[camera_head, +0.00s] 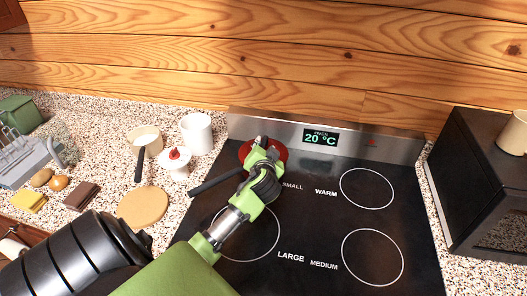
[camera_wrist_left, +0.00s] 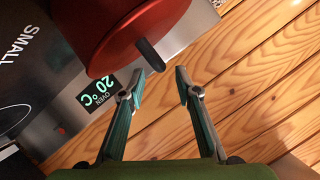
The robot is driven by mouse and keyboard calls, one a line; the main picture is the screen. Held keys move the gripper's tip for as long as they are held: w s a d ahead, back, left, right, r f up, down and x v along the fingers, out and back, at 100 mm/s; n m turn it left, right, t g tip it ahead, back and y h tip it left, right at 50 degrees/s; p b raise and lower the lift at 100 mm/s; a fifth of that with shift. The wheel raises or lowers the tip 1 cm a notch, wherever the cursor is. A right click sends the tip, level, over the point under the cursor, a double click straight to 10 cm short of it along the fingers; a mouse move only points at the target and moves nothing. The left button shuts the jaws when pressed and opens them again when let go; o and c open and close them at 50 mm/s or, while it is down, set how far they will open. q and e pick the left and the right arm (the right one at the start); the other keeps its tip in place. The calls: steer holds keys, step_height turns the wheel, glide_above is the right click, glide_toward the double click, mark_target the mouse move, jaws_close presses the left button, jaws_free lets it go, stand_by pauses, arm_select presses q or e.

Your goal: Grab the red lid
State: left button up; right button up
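The red lid (camera_head: 281,153) sits at the back left of the stove, on the small burner area, partly hidden behind my left gripper (camera_head: 262,145). A long black handle (camera_head: 213,181) sticks out to the left below it. In the left wrist view the red lid (camera_wrist_left: 118,30) fills the top, with its dark knob (camera_wrist_left: 150,54) pointing toward the fingers. My left gripper (camera_wrist_left: 160,76) is open there, and the knob's end is close to the gap between its fingertips. I cannot tell whether they touch. My right gripper is not in view.
The black stovetop (camera_head: 335,215) is clear on the right, with a black oven-like box (camera_head: 485,180) beyond. Left on the counter are a white mug (camera_head: 196,134), a small pan (camera_head: 146,138), a white stand with a red item (camera_head: 174,168) and a round board (camera_head: 143,207). The wooden wall is close behind.

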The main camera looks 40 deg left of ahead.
mark_target(263, 144)
arm_select(q)
steer(key=x, duration=0.1)
steer(key=p+x, duration=0.1)
steer(key=x, duration=0.1)
steer(key=shift+s+a+f, duration=0.1)
steer(key=shift+s+a, duration=0.05)
steer(key=shift+a, duration=0.1)
steer(key=shift+w+a+f+p, duration=0.3)
steer(key=shift+w+a+f, duration=0.1)
steer(key=shift+w, duration=0.15)
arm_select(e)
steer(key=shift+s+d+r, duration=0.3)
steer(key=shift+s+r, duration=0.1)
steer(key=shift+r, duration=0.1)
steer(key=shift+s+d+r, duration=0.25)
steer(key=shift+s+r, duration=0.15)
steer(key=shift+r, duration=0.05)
arm_select(q)
steer(key=c, duration=0.8)
steer(key=shift+r, duration=0.1)
jaws_close()
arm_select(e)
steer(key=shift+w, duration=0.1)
